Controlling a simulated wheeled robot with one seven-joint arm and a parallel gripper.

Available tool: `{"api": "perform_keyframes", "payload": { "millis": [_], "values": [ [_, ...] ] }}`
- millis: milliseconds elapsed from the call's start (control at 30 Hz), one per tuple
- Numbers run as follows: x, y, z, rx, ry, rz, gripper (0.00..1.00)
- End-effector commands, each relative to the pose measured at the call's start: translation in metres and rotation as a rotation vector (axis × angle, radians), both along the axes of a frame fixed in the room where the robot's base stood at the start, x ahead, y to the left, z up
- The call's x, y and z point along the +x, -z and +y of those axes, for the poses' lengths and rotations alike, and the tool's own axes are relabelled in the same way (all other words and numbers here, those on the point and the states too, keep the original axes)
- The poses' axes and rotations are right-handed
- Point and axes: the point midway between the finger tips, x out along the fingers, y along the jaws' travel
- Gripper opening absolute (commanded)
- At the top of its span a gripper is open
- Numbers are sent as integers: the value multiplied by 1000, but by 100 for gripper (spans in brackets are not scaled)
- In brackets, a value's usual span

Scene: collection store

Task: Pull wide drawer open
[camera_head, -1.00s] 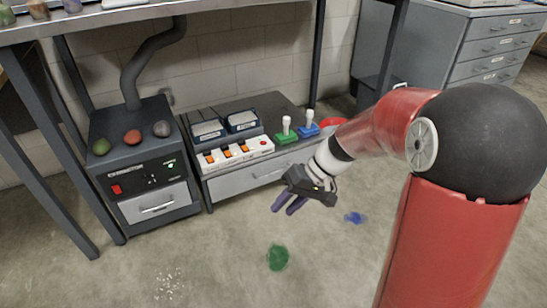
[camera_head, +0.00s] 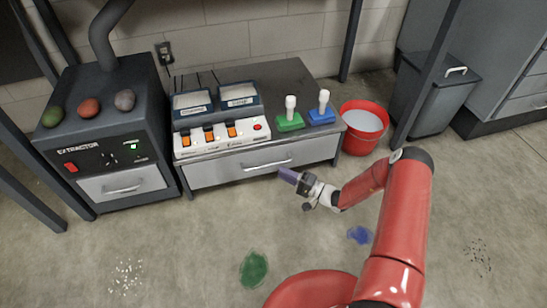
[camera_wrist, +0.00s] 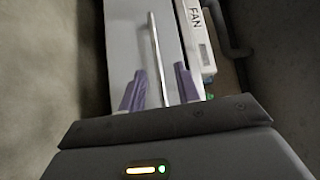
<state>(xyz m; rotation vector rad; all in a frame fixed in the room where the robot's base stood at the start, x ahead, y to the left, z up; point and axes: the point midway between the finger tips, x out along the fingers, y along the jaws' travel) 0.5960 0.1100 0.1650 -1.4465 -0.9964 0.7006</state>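The wide drawer (camera_head: 222,170) is the light grey front of the low cabinet, with a long metal bar handle (camera_head: 267,165). It looks shut, flush with the cabinet. My gripper (camera_head: 287,175) is just in front of the drawer, right of the handle and close to it. In the wrist view, the two purple fingers (camera_wrist: 158,88) stand apart, one on each side of the line of the bar handle (camera_wrist: 157,50). The handle's near end lies between the fingertips. I cannot tell whether either finger touches it.
A red bucket (camera_head: 364,125) stands right. The floor in front is clear apart from flat stains.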

Motion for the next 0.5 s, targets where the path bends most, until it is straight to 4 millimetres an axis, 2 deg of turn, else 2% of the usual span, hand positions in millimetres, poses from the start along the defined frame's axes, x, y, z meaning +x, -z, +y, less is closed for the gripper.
{"api": "perform_keyframes", "payload": {
  "millis": [167,500],
  "values": [
    [6,6,8,10,22,-3,32],
    [30,-1,54,6,19,-3,32]
  ]
}}
